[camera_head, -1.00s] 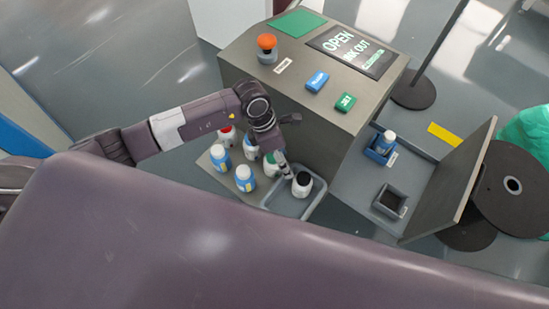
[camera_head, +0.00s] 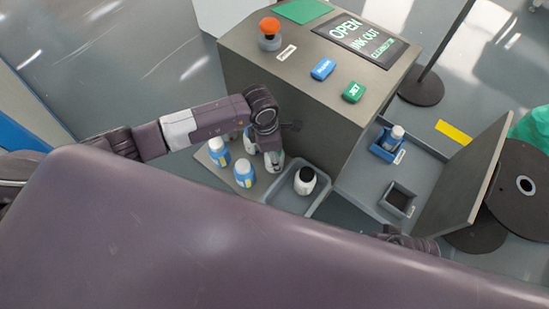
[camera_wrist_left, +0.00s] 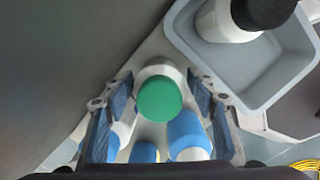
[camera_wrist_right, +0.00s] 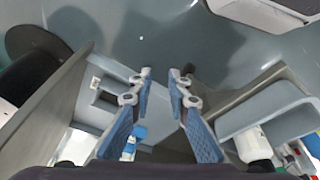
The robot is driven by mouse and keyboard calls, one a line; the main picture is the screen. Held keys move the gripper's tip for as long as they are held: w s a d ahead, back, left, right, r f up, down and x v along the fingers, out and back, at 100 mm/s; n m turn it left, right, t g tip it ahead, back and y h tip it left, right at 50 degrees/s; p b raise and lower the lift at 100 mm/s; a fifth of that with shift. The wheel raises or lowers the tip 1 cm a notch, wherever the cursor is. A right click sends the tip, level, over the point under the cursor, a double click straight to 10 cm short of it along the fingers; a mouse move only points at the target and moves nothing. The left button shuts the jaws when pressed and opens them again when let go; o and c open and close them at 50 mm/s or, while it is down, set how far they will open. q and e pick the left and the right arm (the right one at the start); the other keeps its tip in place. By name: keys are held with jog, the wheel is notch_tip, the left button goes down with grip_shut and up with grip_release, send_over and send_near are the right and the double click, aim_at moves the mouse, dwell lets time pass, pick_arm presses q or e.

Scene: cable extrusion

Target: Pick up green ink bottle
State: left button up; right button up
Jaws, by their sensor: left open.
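The green ink bottle (camera_wrist_left: 160,98), white with a green cap, stands upright in the left wrist view, seen from above. My left gripper (camera_wrist_left: 160,78) is open, with one finger on each side of the green cap and gaps visible. In the head view the left gripper (camera_head: 272,145) is over the back right of the bottle group and largely hides this bottle. My right gripper (camera_wrist_right: 160,72) has its fingers apart with nothing between them. In the head view only part of the right arm shows, near the lower right.
Blue-labelled bottles (camera_head: 244,173) stand close beside on the shelf. A black-capped bottle (camera_head: 305,180) sits in a grey tray (camera_head: 321,198) to the right. The machine (camera_head: 300,90) rises behind. A blue holder (camera_head: 386,147) with a bottle is further right.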

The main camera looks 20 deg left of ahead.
pick_arm(q)
jog(key=shift+w+d+f, duration=0.1)
jog(key=shift+f, duration=0.9)
jog(key=c, duration=0.9)
jog(key=shift+c, duration=1)
pick_arm(e)
jog(key=shift+r, duration=0.85)
pick_arm(q)
jog(key=shift+r, duration=0.15)
